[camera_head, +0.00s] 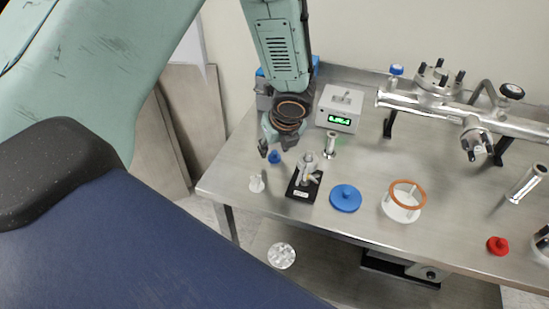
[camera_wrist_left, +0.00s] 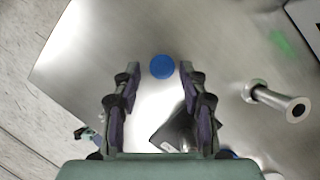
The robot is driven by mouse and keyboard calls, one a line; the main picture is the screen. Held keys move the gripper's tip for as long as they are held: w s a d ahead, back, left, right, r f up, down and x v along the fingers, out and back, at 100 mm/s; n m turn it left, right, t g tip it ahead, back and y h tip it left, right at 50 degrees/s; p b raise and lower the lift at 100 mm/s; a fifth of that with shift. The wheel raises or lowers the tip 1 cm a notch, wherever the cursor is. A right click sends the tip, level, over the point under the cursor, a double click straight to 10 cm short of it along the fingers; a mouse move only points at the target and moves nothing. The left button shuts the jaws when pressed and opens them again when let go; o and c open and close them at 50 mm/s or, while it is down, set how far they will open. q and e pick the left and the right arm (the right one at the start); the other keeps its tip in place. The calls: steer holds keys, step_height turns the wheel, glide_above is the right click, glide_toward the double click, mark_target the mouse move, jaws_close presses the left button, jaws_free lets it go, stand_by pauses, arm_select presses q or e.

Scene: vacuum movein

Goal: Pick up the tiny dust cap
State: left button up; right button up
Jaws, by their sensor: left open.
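A small blue dust cap (camera_head: 274,157) stands on the steel table near its left end. It also shows in the left wrist view as a blue disc (camera_wrist_left: 162,67). My left gripper (camera_head: 277,149) is open and points down over the cap. In the left wrist view the cap lies between the tips of the two spread fingers (camera_wrist_left: 160,72), with clear space on both sides. I cannot tell how far the tips are above the table. My right gripper is not in view.
A short metal tube (camera_head: 330,145) and a display box (camera_head: 340,107) are to the right. A larger blue cap (camera_head: 345,198), ringed white part (camera_head: 403,202) and red cap (camera_head: 497,246) lie further right.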

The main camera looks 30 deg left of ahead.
arm_select(q)
steer(key=shift+w+f, duration=0.2)
steer(key=shift+f, duration=0.6)
steer(key=shift+a, duration=0.15)
steer(key=c, duration=0.8)
